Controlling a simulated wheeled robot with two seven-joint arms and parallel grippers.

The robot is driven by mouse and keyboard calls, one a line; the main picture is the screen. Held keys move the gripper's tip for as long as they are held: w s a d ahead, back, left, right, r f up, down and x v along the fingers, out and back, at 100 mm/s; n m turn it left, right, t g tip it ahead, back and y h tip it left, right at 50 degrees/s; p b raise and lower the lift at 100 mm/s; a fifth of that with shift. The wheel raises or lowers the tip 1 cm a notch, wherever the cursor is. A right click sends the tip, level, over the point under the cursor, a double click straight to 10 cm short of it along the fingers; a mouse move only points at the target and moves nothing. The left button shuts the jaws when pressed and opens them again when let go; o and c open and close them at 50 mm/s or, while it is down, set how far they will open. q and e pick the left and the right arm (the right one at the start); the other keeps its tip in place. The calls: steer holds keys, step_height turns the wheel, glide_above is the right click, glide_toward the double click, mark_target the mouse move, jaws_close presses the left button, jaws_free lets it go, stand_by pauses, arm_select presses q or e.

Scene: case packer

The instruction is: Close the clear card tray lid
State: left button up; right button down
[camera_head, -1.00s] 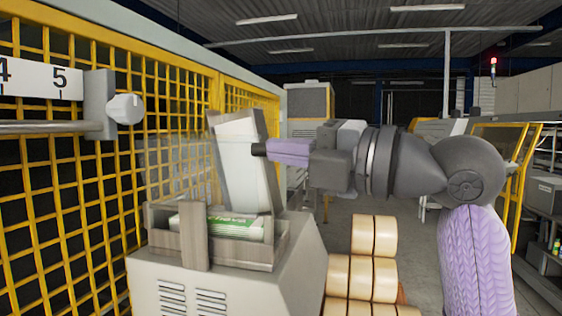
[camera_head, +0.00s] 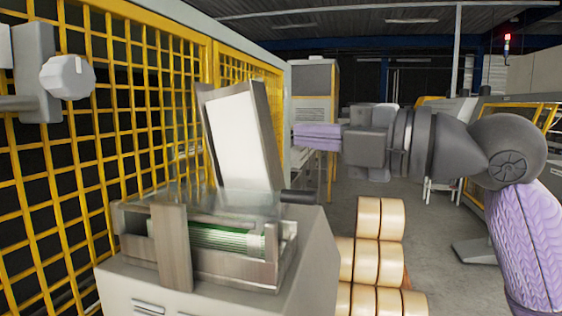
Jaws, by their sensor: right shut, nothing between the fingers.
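The card tray (camera_head: 175,255) is a grey box on top of the machine housing, with a stack of green-and-white cards (camera_head: 225,238) in it. The clear lid (camera_head: 190,200) is see-through and faint; it shows as a low, roughly flat sheet over the tray top. I cannot tell whether it touches the rim all round. Its dark handle (camera_head: 300,196) sticks out to the right at tray height. My right gripper (camera_head: 298,137), with lilac fingers, is shut and empty, above the handle and apart from it. My left gripper is not in view.
A tilted pale plate (camera_head: 241,138) in a grey frame stands behind the tray. Cream rolls (camera_head: 368,255) are stacked at the right. Floor beyond is open.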

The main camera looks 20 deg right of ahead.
steer(key=w+d+f+m+g, duration=0.1)
steer(key=w+d+f+m, duration=0.1)
steer(key=f+m, duration=0.3)
steer(key=shift+w+d+f+m+g+h, duration=0.2)
steer(key=shift+w+f+m+g+h, duration=0.15)
steer(key=shift+w+m, duration=0.35)
stand_by(0.5)
